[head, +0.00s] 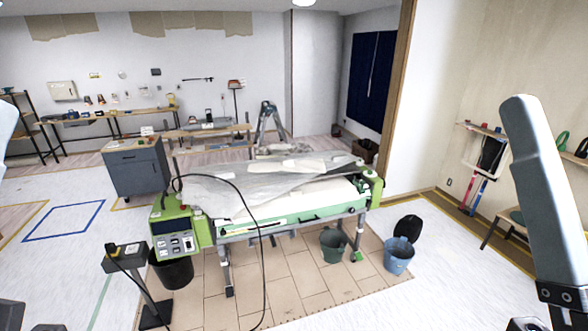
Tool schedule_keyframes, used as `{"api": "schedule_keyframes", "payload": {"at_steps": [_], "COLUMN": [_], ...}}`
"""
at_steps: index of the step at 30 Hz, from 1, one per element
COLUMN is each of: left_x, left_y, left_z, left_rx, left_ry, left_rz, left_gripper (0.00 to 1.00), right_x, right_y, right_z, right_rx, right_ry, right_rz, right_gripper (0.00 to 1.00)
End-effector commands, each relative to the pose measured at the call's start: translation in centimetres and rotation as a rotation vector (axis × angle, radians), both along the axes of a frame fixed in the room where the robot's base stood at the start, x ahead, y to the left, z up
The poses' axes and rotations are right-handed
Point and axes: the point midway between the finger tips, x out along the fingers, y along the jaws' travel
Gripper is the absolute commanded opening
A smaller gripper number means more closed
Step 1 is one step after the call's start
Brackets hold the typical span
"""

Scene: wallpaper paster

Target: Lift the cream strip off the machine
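The machine (182,237) is a green-ended pasting table on legs, with a control panel at its left end. A pale cream strip (290,203) lies lengthwise along its top, near the front edge. A translucent greyish sheet (215,185) lies crumpled over the back and left of the top and partly hides what is under it. Another pale piece (303,164) lies on top towards the back; I cannot tell whether it belongs to the strip. Parts of my arms show at the left and right picture edges, apart from the machine. Neither gripper's fingers can be made out.
A black cable (262,235) loops across the machine's front to the floor. A dark pedestal (128,257) stands at front left. A green bucket (333,245) and a blue bucket (398,257) stand at right. A grey cabinet (136,168) stands behind left. The right foreground floor is clear.

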Motion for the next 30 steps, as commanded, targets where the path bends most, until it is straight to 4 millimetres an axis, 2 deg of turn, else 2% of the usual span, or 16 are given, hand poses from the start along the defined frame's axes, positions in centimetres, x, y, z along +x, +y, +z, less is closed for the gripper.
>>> {"api": "schedule_keyframes", "payload": {"at_steps": [14,30], "left_x": [0.0,0.01], "left_y": [-0.01,0.0], "left_z": [0.0,-0.01], "left_rx": [0.0,0.0], "left_ry": [0.0,0.0], "left_rz": [0.0,0.0], "left_gripper": [0.0,0.95], "right_x": [0.0,0.0], "right_y": [-0.01,-0.01], "right_z": [0.0,0.0], "right_rx": [0.0,0.0], "right_ry": [0.0,0.0], "right_rz": [0.0,0.0], "right_gripper": [1.0,1.0]}}
